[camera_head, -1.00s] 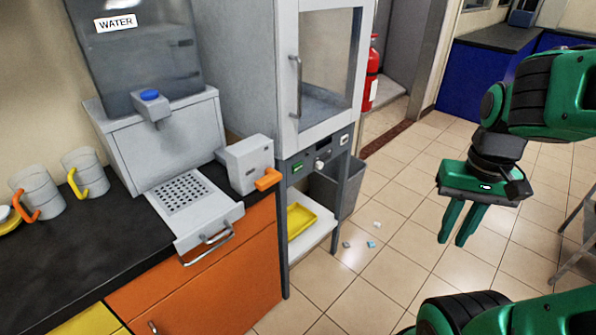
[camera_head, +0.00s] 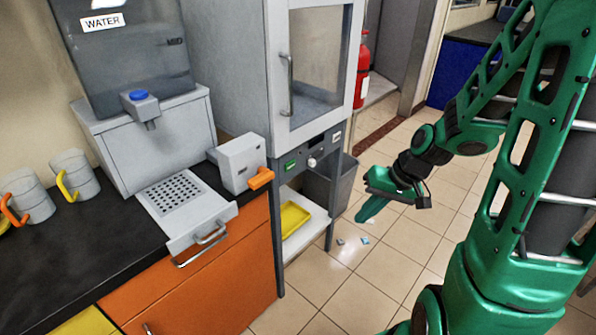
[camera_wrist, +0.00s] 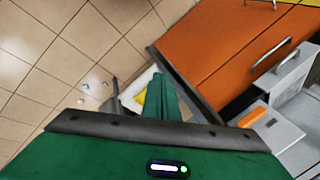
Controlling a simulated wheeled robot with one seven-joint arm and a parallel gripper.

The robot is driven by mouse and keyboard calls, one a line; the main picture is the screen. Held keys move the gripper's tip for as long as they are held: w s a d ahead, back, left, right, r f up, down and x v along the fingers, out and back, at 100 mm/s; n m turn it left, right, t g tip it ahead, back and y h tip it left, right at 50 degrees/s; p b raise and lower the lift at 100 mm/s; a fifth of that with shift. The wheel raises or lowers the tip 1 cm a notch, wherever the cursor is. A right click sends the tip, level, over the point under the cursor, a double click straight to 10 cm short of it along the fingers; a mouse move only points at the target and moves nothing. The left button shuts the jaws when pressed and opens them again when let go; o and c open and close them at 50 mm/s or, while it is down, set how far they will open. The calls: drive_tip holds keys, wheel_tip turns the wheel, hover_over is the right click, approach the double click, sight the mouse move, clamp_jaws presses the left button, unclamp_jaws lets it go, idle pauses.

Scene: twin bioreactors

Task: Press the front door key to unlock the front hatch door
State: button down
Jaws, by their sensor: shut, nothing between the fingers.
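The hatch door (camera_head: 318,70) is a grey frame with a clear window and a vertical handle (camera_head: 287,85) at its left, and it looks closed. Below it is a dark control panel (camera_head: 300,158) with a green lit display (camera_head: 290,166), a round pale knob (camera_head: 312,162) and a small pale square (camera_head: 337,137) at its right end. I cannot read which of these is the front door key. My gripper (camera_head: 365,214) is shut and empty, to the right of and lower than the panel, apart from it. Its fingers show in the wrist view (camera_wrist: 163,88), pointing toward the floor area; the panel is not clear there.
A grey box with an orange lever (camera_head: 261,178) stands on the counter left of the panel. A yellow tray (camera_head: 294,218) lies on the shelf below. A grey bin (camera_head: 345,180) is behind the cabinet leg. Small scraps lie on the open tiled floor (camera_head: 385,270).

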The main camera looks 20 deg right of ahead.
drive_tip(key=w+a+f+m+t+y, duration=0.25)
drive_tip(key=w+a+t+y, duration=0.2)
drive_tip(key=w, duration=0.45)
drive_tip(key=w+d+r+m+t+h, duration=0.1)
drive_tip(key=w+d+m+t, duration=0.1)
drive_tip(key=w+m+t, duration=0.3)
drive_tip(key=w+m, duration=0.1)
drive_tip(key=w, duration=0.1)
drive_tip(key=shift+w+d+r, duration=0.2)
drive_tip(key=shift+w+d, duration=0.1)
drive_tip(key=shift+d, duration=0.1)
approach(291, 168)
drive_tip(key=x, duration=0.5)
drive_tip(key=shift+w+a+f, duration=0.1)
drive_tip(key=shift+a, duration=0.05)
drive_tip(key=shift+w+a, duration=0.2)
drive_tip(key=shift+w, duration=0.2)
